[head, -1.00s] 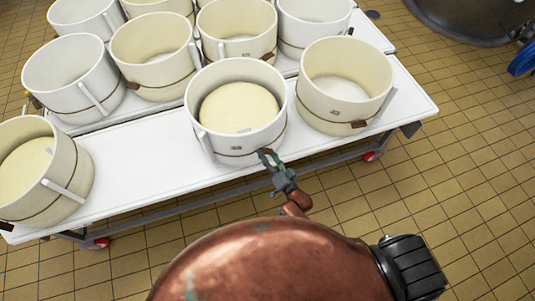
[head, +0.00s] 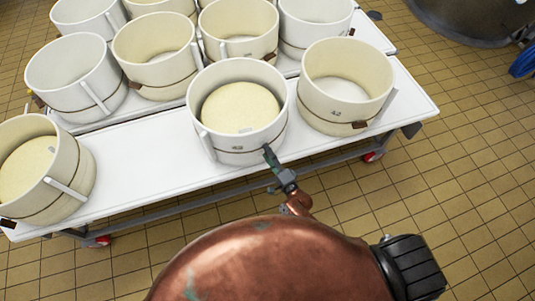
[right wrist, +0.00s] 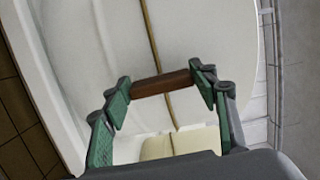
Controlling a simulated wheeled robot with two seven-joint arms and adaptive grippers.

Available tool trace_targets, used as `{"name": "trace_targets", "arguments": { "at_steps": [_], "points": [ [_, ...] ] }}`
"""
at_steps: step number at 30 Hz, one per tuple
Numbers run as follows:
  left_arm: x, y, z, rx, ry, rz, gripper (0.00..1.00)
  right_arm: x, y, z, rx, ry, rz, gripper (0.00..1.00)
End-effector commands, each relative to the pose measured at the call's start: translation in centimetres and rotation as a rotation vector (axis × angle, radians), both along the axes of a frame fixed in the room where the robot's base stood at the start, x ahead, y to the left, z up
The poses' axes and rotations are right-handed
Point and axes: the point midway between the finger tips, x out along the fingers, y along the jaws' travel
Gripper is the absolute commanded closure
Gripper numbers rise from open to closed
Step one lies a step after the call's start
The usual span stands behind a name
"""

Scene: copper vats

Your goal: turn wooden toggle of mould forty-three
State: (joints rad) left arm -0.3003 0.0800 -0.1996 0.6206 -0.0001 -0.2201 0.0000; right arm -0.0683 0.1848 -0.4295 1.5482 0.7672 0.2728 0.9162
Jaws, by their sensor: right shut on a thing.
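The mould with a label that looks like 43 (head: 237,132) stands at the table's front edge, with a pale round cheese inside and a dark cord around its lower wall. My right gripper (head: 268,153) is at the lower right of this mould's wall. In the right wrist view, the brown wooden toggle (right wrist: 161,83) lies across the cord (right wrist: 156,48), between the two green-padded fingers of my right gripper (right wrist: 161,86). The fingers are shut on its two ends. In the head view the toggle is hidden by the gripper. My left gripper is not in view.
Mould 42 (head: 340,90) stands close on the right and looks empty. Another mould with cheese (head: 68,165) stands at the left end of the white table (head: 140,150). Several moulds stand behind. The tiled floor in front is clear.

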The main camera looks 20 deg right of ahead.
Motion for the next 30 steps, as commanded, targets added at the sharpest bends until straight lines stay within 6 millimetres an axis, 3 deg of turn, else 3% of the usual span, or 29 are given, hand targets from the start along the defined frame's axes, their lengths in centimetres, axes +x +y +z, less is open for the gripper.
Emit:
{"name": "trace_targets", "arguments": {
  "at_steps": [18,19,26,30],
  "points": [
    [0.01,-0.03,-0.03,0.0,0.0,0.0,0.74,-0.02,0.01,-0.05,0.038,0.012,0.0,0.7],
    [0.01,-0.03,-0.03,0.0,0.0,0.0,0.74,-0.03,0.01,-0.05,0.038,0.012,0.0,0.44],
    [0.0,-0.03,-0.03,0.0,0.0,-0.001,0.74,-0.02,0.0,-0.02,0.037,0.01,0.0,0.28],
    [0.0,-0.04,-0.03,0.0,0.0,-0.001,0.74,-0.01,0.01,-0.01,0.036,0.01,0.0,0.28]
  ]
}}
